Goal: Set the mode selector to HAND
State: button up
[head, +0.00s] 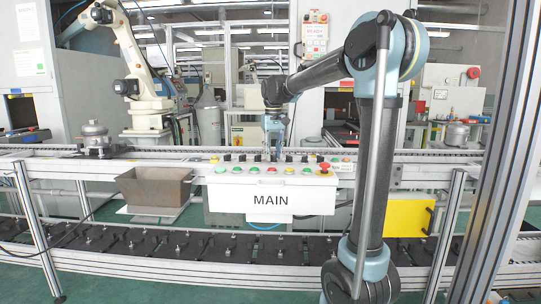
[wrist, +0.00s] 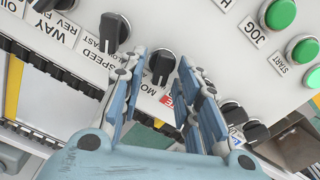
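The mode selector is most likely the black knob (wrist: 161,65) with a partly hidden label beginning "MO" in the wrist view. A pale pointer mark shows on its lower part; I cannot read which position it indicates. My gripper (wrist: 161,66) is open, with one blue-grey finger on each side of this knob in the picture. Gaps show between knob and fingers; I cannot tell how deep the tips reach. In the head view my gripper (head: 275,150) hangs over the white MAIN panel (head: 220,192), and the selector cannot be singled out there.
Another black knob, labelled SPEED (wrist: 112,32), sits close to the left finger. More knobs (wrist: 257,132) and green buttons (wrist: 302,48) lie to the right. A red emergency button (head: 324,168) stands at the panel's right end. A conveyor (head: 420,157) runs behind the panel.

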jog(key=shift+r, duration=0.1)
notch_tip(320, 180, up, 12)
dwell(0.8)
jog(key=shift+f, duration=0.2)
